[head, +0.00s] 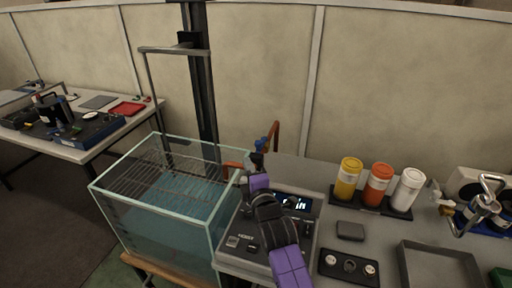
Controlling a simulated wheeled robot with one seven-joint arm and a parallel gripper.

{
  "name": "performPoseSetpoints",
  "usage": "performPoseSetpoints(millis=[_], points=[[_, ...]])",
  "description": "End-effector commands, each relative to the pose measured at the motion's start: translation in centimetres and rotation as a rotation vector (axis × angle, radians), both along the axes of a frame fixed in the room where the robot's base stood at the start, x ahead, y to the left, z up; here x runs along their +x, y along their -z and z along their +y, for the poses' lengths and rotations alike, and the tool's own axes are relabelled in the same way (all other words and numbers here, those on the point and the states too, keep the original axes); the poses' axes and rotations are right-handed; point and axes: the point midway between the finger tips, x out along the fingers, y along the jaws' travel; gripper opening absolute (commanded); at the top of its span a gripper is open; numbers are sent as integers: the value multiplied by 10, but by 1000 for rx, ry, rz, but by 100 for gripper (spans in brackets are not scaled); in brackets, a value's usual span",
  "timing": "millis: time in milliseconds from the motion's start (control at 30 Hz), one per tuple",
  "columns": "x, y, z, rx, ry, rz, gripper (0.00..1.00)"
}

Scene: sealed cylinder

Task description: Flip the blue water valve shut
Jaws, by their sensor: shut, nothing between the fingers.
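A blue water valve (261,144) shows small in the head view, just behind the right rear of the glass tank, next to an orange pipe (274,134). My gripper (257,160) is at the end of my purple and black arm, right by the valve. It is shut with nothing held. It appears just below and in front of the blue part; whether it touches the valve cannot be told. The valve's body and the exact angle of its lever are partly hidden by my gripper and too small to tell.
A glass water tank (150,232) with a wire rack stands left of my arm. A control box (244,243) with a lit screen lies under my arm. Yellow, orange and white bottles (377,187) stand in a holder at right. A grey tray (440,262) is at front right.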

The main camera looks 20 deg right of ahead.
Motion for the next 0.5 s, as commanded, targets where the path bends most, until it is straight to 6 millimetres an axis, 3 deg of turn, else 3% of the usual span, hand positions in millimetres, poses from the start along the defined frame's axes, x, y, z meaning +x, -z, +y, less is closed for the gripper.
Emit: performPoseSetpoints(millis=[267,500], points=[[2,-1,0,3,0,-1,0],[26,-2,-1,6,1,-1,0]])
